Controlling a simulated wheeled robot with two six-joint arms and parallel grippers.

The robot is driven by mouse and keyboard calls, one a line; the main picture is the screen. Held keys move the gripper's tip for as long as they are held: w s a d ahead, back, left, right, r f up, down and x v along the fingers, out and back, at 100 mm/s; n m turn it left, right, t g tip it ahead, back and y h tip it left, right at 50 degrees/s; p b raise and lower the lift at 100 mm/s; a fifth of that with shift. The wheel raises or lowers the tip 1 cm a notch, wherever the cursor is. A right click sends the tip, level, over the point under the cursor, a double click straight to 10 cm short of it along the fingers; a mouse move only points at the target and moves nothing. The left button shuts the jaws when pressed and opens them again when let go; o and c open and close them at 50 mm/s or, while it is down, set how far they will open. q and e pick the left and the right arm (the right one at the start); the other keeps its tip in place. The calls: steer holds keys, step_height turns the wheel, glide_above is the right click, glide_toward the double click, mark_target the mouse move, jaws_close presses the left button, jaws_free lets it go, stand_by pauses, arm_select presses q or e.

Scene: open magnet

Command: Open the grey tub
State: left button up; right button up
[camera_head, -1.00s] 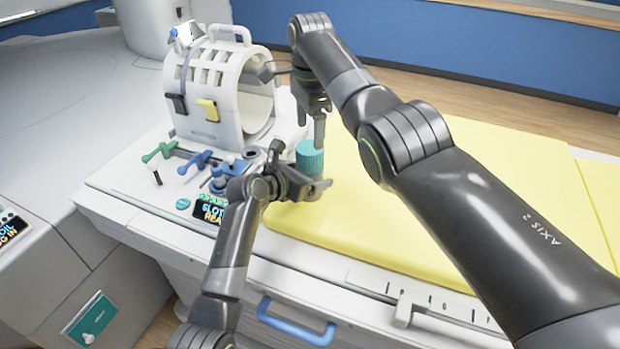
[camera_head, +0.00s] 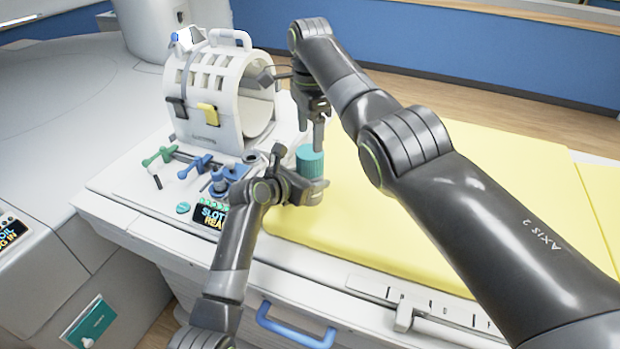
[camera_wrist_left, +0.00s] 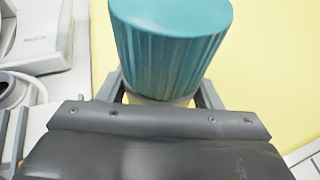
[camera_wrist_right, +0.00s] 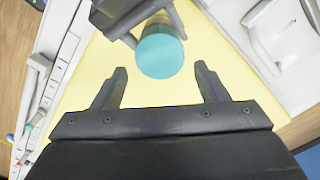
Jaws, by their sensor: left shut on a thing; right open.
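The grey tub has a ribbed teal lid (camera_head: 309,160) and stands upright by the yellow pad's near-left corner. Its pale body (camera_wrist_left: 158,100) shows just below the lid in the left wrist view. My left gripper (camera_head: 297,176) is shut on the body, beneath the lid. My right gripper (camera_head: 311,131) is open and empty, pointing down just above the lid. In the right wrist view the round lid top (camera_wrist_right: 161,56) lies between and beyond the open fingers. The left gripper hides most of the tub body.
A white coil housing (camera_head: 212,95) stands behind and left of the tub. Green and blue handled tools (camera_head: 198,164) lie left of it, near a small display (camera_head: 211,216). The yellow pad (camera_head: 380,225) is clear to the right.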

mark_target(310, 151)
steer(key=m, duration=0.4)
steer(key=shift+f, duration=4.05)
